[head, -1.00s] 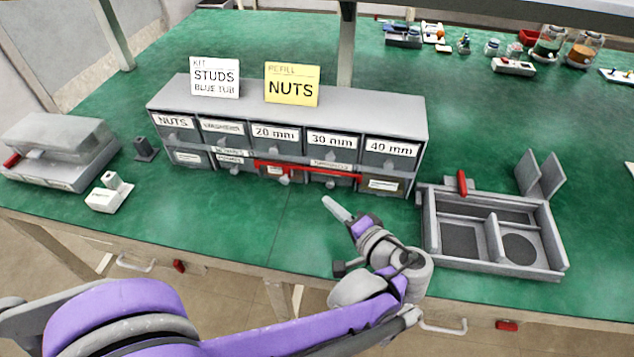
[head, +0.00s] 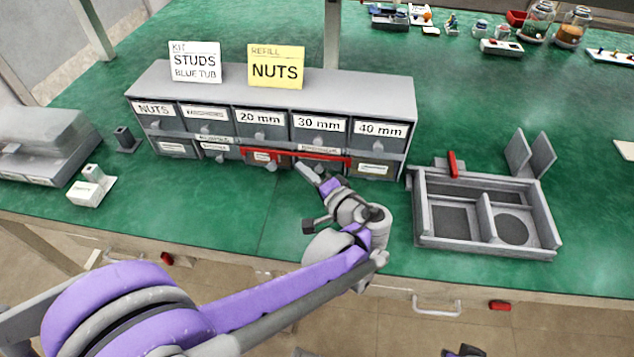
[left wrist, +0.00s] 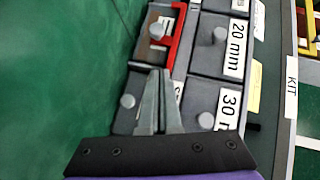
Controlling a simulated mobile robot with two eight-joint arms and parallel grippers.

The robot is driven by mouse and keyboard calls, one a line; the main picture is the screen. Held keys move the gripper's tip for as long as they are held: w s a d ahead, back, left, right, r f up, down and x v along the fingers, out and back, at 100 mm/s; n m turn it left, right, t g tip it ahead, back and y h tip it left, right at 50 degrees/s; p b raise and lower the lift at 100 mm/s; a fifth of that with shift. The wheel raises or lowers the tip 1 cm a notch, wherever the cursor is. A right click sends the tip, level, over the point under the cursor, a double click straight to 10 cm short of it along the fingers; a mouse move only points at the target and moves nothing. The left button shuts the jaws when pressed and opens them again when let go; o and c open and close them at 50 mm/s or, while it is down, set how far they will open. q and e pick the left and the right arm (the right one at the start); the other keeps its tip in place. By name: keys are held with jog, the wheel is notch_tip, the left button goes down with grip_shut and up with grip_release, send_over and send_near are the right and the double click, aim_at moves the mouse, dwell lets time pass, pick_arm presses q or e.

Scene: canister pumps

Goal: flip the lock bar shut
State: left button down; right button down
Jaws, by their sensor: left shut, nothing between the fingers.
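The red lock bar (head: 312,156) runs along the front of the grey drawer cabinet (head: 270,84), near the top of the lower drawer row, below the 20 mm and 30 mm drawers. It also shows in the left wrist view (left wrist: 176,42), with short bent ends. My left gripper (head: 306,170) is shut and empty, just in front of the lower drawers near the right part of the bar. In the left wrist view its closed fingertips (left wrist: 158,74) are close to one end of the bar. I cannot tell whether they touch it.
A grey divided tray (head: 425,240) with a red lever (head: 453,164) stands right of the cabinet. A grey box (head: 45,140) and a small white block (head: 88,190) are at left. Signs stand on the cabinet. Green table in front of the drawers is mostly clear.

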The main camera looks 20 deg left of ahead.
pick_arm(q)
jog(key=a, duration=0.2)
jog(key=a+f, duration=0.1)
jog(key=a, duration=0.1)
jog(key=shift+w+f+b, duration=0.15)
jog(key=shift+b, duration=0.2)
jog(key=shift+a+f, duration=0.15)
jog(key=shift+a, duration=0.4)
jog(key=shift+s+a, duration=0.1)
jog(key=shift+s, duration=0.1)
jog(key=a, duration=0.2)
jog(key=s+a, duration=0.1)
jog(key=shift+a, duration=0.4)
jog(key=shift+w+d+p, duration=0.1)
jog(key=shift+p, duration=0.2)
